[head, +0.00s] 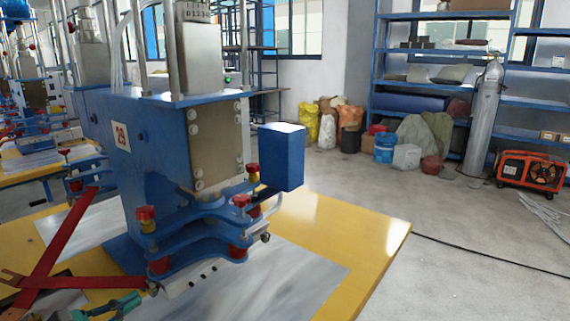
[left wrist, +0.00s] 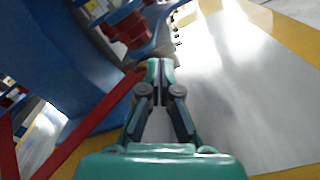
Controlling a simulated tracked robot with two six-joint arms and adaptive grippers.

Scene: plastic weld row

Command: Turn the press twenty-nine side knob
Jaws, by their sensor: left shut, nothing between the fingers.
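Press twenty-nine (head: 160,150) is a blue machine with a white "29" plate on its left side face. A small round blue knob (head: 143,135) sits on that face beside the plate. Red-and-yellow knobs (head: 147,218) stand on the blue clamp plate at the front, and a small dark knob (head: 265,237) is at its right end. I cannot tell which is the side knob. My teal left gripper (head: 138,299) is low at the left front of the press. In the left wrist view my left gripper (left wrist: 160,70) is shut and empty. My right gripper is out of view.
Red crossed bars (head: 50,262) lie at the lower left near my left gripper. A blue box (head: 281,158) juts from the press's right side. The yellow table (head: 375,240) has bare room at its right. Shelves and a gas cylinder stand behind.

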